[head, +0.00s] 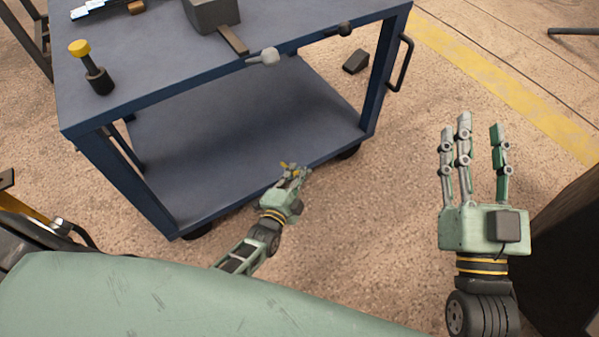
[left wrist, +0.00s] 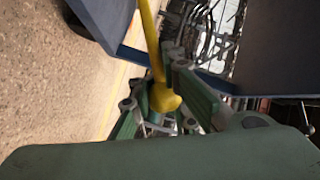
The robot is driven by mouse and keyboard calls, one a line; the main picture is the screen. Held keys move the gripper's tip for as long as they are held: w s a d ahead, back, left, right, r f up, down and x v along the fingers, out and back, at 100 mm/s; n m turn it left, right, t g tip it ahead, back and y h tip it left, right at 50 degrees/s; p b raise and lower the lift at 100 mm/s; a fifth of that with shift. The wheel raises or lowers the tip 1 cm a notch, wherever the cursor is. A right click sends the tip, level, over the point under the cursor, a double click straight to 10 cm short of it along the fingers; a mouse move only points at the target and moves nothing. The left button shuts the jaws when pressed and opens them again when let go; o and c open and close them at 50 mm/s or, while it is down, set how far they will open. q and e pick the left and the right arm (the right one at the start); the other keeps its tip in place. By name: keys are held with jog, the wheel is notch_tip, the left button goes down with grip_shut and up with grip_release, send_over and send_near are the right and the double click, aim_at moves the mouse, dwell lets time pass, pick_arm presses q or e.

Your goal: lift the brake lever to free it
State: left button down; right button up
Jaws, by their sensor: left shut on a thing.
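The brake lever (left wrist: 155,45) is a yellow rod with a rounded yellow knob at its near end, running up the left wrist view. My left gripper (left wrist: 165,100) has its green fingers closed around the knob. In the head view my left gripper (head: 291,174) is low beside the front edge of the blue cart's lower shelf, with bits of yellow between its fingers. The rest of the lever is hidden there. My right gripper (head: 478,155) is open and empty, its fingers spread, over the floor on the right.
The blue cart (head: 150,60) stands on wheels, with a yellow-topped tool (head: 92,68) and a grey block (head: 210,14) on top. Two grey knobs stick out along its front edge. A dark wedge (head: 356,61) lies on the floor. The floor between my grippers is clear.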

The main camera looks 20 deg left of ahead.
pick_arm(q)
jog(key=shift+a, duration=0.2)
jog(key=c, duration=1.7)
grip_release()
jog(key=shift+s+d, duration=0.1)
jog(key=s, duration=0.8)
jog(key=s+r, duration=0.1)
jog(key=s, duration=0.2)
jog(key=shift+s+a, duration=0.3)
jog(key=shift+s, duration=0.1)
